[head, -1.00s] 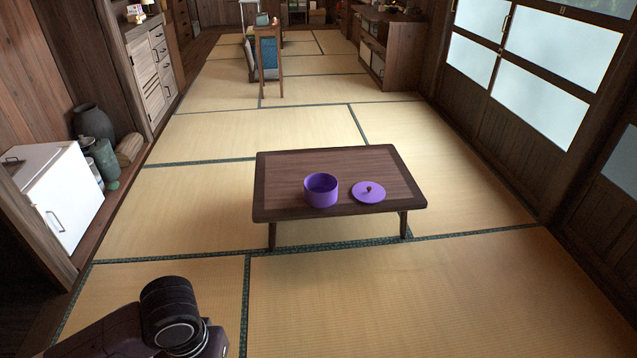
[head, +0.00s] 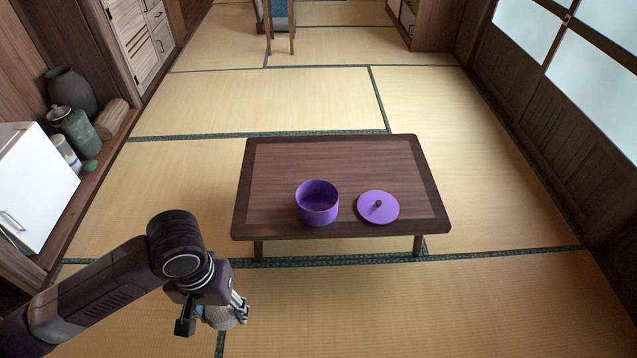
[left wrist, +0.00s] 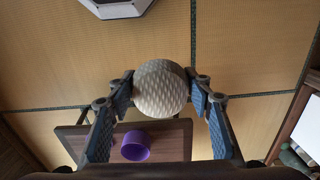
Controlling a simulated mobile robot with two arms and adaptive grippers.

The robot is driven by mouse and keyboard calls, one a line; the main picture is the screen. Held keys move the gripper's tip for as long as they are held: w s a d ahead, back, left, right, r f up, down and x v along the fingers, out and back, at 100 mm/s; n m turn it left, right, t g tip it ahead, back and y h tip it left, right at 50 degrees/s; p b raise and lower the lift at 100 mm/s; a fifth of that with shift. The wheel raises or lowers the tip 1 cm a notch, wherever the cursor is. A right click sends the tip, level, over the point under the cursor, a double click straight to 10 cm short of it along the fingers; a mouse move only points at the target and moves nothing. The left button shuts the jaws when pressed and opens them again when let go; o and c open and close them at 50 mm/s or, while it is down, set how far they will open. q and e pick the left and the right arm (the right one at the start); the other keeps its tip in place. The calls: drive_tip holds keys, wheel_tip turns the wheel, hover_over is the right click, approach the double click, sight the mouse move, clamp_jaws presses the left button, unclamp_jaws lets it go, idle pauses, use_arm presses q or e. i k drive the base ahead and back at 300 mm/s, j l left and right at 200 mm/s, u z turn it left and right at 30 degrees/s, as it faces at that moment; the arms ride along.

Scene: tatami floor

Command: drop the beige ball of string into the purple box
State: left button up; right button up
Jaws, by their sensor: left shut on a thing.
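The purple box (head: 317,203) stands open and upright on the low wooden table, near its front edge. Its round purple lid (head: 378,207), with a small brown knob, lies to its right. My left gripper (head: 225,315) is shut on the beige ball of string (left wrist: 161,88), which sits between both fingers in the left wrist view. In the head view the ball (head: 226,317) is partly hidden by the gripper. The gripper is in front of the table, to the left of the box and nearer to me. The purple box also shows in the left wrist view (left wrist: 135,146). My right gripper is not in view.
The low table (head: 345,165) stands on tatami, with free floor around it. A white cabinet (head: 35,185), a green jar (head: 75,130) and a dark vase (head: 70,90) are along the left wall.

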sight(313, 209)
drive_tip(key=i+l, duration=0.2)
drive_tip(key=i, duration=0.2)
drive_tip(key=i+l+u, duration=0.1)
drive_tip(key=i, duration=0.35)
drive_tip(key=i+l, duration=0.5)
drive_tip(key=i, duration=0.3)
drive_tip(key=u, duration=0.05)
